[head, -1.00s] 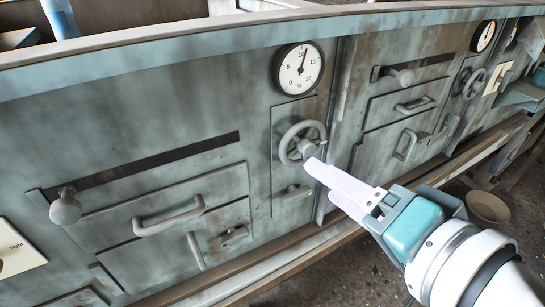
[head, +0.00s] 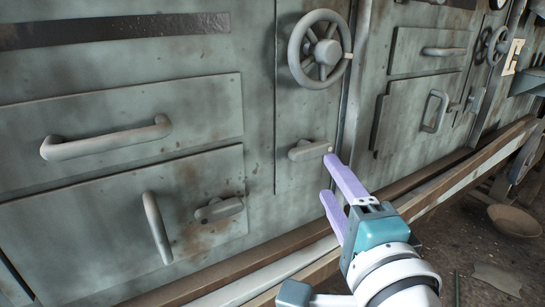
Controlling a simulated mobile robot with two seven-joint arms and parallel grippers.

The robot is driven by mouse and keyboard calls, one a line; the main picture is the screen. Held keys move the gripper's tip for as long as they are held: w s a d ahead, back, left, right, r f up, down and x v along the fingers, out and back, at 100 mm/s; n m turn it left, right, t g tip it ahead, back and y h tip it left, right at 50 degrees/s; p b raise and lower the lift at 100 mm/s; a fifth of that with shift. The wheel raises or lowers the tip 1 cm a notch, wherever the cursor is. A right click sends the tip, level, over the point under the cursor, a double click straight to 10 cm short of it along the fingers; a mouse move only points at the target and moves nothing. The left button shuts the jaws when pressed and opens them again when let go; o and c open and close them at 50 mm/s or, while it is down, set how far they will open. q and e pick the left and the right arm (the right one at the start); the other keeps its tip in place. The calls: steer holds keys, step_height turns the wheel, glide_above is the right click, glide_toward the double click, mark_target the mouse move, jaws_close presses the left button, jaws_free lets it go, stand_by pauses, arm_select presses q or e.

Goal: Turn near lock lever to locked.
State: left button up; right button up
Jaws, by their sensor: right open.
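A small grey lever (head: 308,150) sits on the narrow panel below the handwheel and lies nearly level, pointing right. A second small lever (head: 218,210) sits on the lower left door panel, tilted slightly up to the right. I cannot tell from labels which of the two is the near lock lever. My right gripper (head: 331,177) is open and empty, its two pale purple fingers spread apart. Its upper fingertip is close to the right end of the lever under the handwheel; I cannot tell whether they touch. My left gripper is not in view.
A spoked handwheel (head: 320,50) stands out above my right gripper. A horizontal bar handle (head: 106,138) and an upright door handle (head: 157,228) project at left. A wooden rail (head: 250,290) runs along the front below. A bowl (head: 514,220) lies on the floor at right.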

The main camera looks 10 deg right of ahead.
mark_target(313, 154)
steer(key=w+b, duration=0.1)
steer(key=w, duration=0.5)
steer(key=shift+w+d+f+b, duration=0.1)
steer(key=shift+w+b, duration=0.05)
steer(key=shift+b, duration=0.2)
steer(key=shift+w, duration=0.8)
steer(key=shift+c, duration=0.2)
jaws_close()
